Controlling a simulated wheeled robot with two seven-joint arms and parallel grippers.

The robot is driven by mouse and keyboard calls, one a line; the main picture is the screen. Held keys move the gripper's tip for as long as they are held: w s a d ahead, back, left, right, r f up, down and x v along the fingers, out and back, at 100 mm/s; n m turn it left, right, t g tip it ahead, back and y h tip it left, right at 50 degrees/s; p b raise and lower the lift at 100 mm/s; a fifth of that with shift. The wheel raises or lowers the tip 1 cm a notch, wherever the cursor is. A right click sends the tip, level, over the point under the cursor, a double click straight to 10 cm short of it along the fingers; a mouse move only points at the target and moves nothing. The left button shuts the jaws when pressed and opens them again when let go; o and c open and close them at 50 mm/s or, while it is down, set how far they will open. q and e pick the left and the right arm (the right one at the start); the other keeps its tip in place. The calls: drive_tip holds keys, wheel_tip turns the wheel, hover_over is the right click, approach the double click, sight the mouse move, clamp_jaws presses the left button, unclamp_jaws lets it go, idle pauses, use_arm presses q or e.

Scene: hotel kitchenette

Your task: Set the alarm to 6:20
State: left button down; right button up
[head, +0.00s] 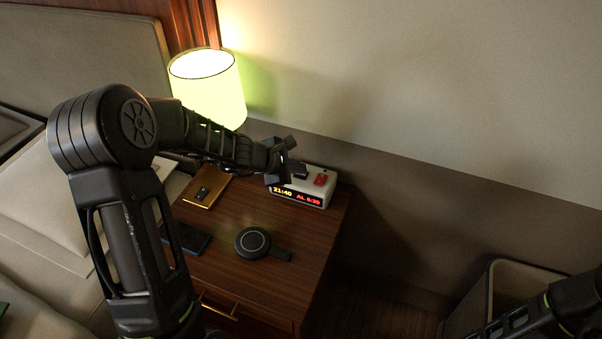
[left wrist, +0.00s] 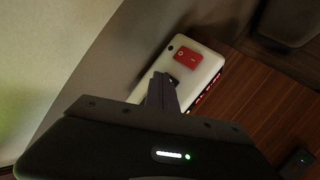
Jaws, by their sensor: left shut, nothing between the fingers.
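The alarm clock (head: 313,190) is a white box at the back right of the wooden nightstand. Its front display reads 21:40 in yellow and AL 6:20 in red. A red rocker switch (head: 320,180) sits on its top. In the left wrist view the clock (left wrist: 205,65) shows from above, with the red switch (left wrist: 188,57) and a dark button beside it. My left gripper (head: 299,170) is shut and empty, its tips over the clock's top by the dark button. In the left wrist view the fingers (left wrist: 163,88) partly cover that button; I cannot tell whether they touch it.
A round black charging puck (head: 252,241), a dark phone (head: 188,238) and a gold-brown item (head: 205,187) lie on the nightstand (head: 250,285). A lit lamp (head: 208,85) stands behind. A bin (head: 490,285) stands at the lower right. The nightstand's front right is clear.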

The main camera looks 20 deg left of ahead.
sight(298, 176)
use_arm(q)
drive_tip(key=shift+r, duration=0.1)
drive_tip(key=shift+r+p, duration=0.65)
wheel_tip(298, 176, up, 5)
drive_tip(key=p, duration=0.4)
idle(0.9)
